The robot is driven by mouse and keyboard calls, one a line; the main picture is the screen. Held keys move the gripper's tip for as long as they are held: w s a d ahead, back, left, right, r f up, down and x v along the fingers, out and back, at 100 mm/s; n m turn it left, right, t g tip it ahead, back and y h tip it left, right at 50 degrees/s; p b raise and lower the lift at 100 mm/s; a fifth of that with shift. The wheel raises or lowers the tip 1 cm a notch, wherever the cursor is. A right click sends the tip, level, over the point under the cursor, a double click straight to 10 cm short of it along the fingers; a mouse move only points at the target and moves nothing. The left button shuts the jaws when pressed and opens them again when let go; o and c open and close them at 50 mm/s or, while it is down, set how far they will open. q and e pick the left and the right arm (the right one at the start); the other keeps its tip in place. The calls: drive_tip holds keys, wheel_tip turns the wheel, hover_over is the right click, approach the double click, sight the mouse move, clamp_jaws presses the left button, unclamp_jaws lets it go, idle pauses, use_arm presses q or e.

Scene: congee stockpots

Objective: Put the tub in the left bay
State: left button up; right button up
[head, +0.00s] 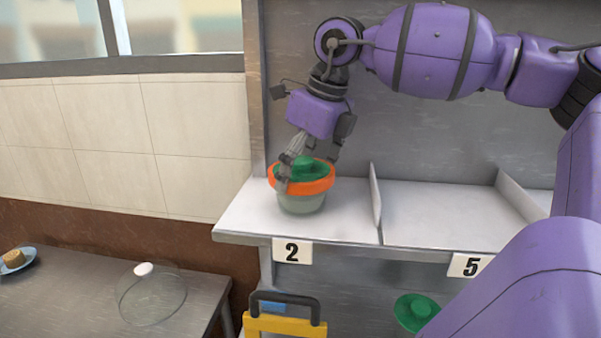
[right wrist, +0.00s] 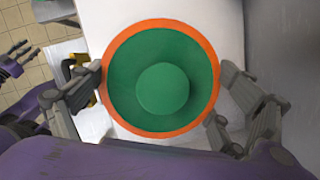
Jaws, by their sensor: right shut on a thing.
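The tub (head: 302,203) has a pale translucent green body, an orange rim and a green lid with a round knob. It is upright in the left bay (head: 345,222), over the white shelf above label 2. I cannot tell whether its base touches the shelf. My right gripper (head: 308,172) comes from above and is shut on the tub at its rim. In the right wrist view the tub's lid (right wrist: 125,85) fills the middle, with a finger on each side. My left gripper (right wrist: 14,60) shows at the left edge of that view, empty with fingers apart.
A low divider (head: 375,200) separates the left bay from the empty bay (head: 440,215) above label 5. Below are a yellow thing with a dark handle (head: 285,325) and a green lid-like thing (head: 415,311). A side table (head: 85,300) holds a glass lid (head: 152,298) and a blue plate (head: 30,262).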

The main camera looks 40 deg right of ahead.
drive_tip(key=o, duration=1.1)
drive_tip(key=shift+f, duration=0.2)
use_arm(q)
drive_tip(key=shift+s+a, duration=0.15)
drive_tip(key=shift+s, duration=0.25)
drive_tip(key=shift+w+r, duration=0.1)
drive_tip(key=shift+w, duration=0.05)
